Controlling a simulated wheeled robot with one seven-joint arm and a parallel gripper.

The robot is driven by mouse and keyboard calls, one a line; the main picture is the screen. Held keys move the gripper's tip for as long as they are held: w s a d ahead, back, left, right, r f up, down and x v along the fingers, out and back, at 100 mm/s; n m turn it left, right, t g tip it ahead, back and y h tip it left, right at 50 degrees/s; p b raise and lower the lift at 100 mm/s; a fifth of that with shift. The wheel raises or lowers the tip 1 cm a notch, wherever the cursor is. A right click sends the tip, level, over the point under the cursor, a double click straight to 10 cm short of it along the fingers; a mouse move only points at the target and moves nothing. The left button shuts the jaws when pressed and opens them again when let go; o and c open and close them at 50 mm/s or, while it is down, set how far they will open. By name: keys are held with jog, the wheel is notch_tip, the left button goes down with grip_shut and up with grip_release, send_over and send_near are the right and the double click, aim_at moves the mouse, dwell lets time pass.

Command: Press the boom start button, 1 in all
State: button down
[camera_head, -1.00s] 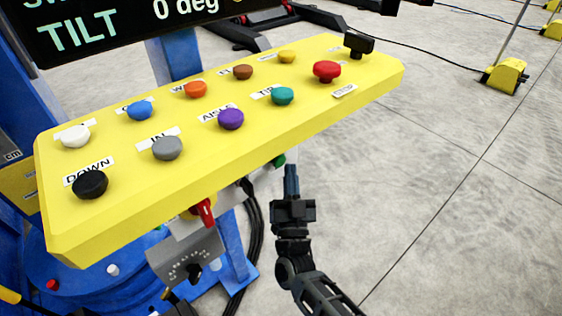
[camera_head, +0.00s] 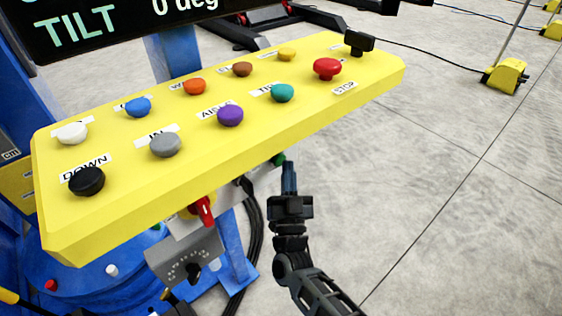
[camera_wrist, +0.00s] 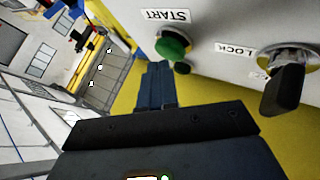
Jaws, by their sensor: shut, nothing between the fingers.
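The green start button (camera_wrist: 172,45) shows in the wrist view on a grey panel, beside a label reading START (camera_wrist: 166,15). In the head view only a bit of the green button (camera_head: 279,159) shows below the yellow console's lower edge. My gripper (camera_head: 289,165) is shut and empty, with its fingertips just below and to the right of the button in the head view. In the wrist view the fingertips (camera_wrist: 159,66) point at the button's lower left side, close to it. I cannot tell whether they touch it.
A black rotary switch labelled LOCK (camera_wrist: 284,88) sits right of the button. The yellow console (camera_head: 300,110) with several coloured buttons and a red stop button (camera_head: 327,68) overhangs the panel. A red lever (camera_head: 204,210) hangs below it. Open floor (camera_head: 450,190) lies to the right.

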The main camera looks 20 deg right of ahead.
jog(key=shift+w+a+b, duration=0.15)
jog(key=shift+w+b, duration=0.2)
jog(key=shift+w, duration=0.1)
dwell(0.6)
dwell(0.4)
jog(key=shift+s+d+p, duration=0.3)
jog(key=shift+s, duration=0.55)
jog(key=shift+s, duration=0.1)
jog(key=s, duration=0.1)
jog(key=s+d+p, duration=0.1)
jog(key=s, duration=0.2)
jog(key=shift+s+d, duration=0.25)
jog(key=shift+s, duration=0.05)
dwell(0.5)
